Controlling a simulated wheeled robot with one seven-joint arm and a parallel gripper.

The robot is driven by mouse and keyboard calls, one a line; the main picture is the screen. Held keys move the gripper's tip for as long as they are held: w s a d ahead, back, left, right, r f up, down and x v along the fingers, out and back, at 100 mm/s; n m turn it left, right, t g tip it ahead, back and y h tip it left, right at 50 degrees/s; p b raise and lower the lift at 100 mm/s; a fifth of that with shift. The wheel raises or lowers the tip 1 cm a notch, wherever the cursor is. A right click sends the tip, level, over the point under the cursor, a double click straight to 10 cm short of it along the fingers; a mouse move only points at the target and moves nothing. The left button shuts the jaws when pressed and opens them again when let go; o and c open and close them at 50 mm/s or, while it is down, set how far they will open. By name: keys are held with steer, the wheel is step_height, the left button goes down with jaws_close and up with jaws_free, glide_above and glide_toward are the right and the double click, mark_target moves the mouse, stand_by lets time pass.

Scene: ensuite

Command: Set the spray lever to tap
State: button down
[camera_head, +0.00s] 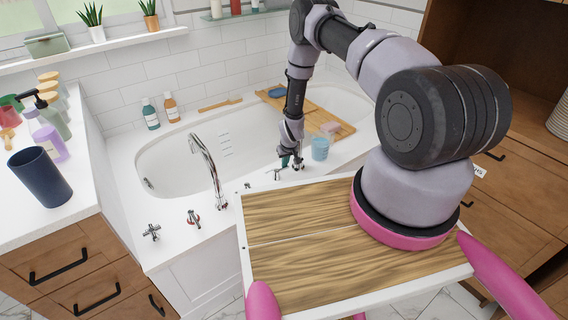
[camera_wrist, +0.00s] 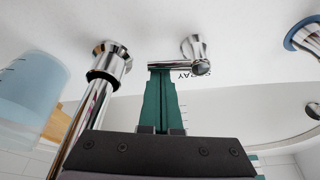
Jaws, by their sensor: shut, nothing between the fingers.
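The spray lever (camera_wrist: 193,50) is a small chrome post with a thin bar reaching left from it in the wrist view. A partly hidden label ending in "AY" shows on the white tub deck beneath it. My gripper (camera_wrist: 161,72) has dark green fingers, shut with nothing between them. Its tips overlap the left end of the lever bar; I cannot tell whether they touch. In the head view, my gripper (camera_head: 285,160) is low over the tub's front deck, beside the small chrome lever (camera_head: 275,174).
A chrome hand-shower fitting (camera_wrist: 104,66) stands close left of my fingers in the wrist view, and a blue-ringed chrome fitting (camera_wrist: 308,38) is at right. A blue cup (camera_head: 320,149) is right of my gripper. The tall spout (camera_head: 208,165) stands left along the deck.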

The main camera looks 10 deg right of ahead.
steer(key=m, duration=0.1)
steer(key=s+m+h, duration=0.1)
steer(key=m, duration=0.1)
steer(key=shift+s+d+m, duration=0.15)
steer(key=shift+s+m, duration=0.1)
steer(key=shift+m, duration=0.05)
steer(key=m, duration=0.1)
steer(key=s+m+h, duration=0.1)
steer(key=m, duration=0.1)
steer(key=shift+s+m, duration=0.2)
steer(key=shift+m, duration=0.1)
steer(key=m, duration=0.1)
steer(key=s+m+g+h, duration=0.1)
steer(key=m, duration=0.1)
steer(key=shift+s+a+m, duration=0.2)
steer(key=shift+a+m, duration=0.1)
steer(key=m, duration=0.1)
steer(key=s+m+g, duration=0.1)
steer(key=m, duration=0.1)
steer(key=shift+a+h, duration=0.3)
steer(key=shift+a, duration=0.05)
steer(key=shift+s+a, duration=0.1)
steer(key=shift+s, duration=0.05)
steer(key=shift+a, duration=0.1)
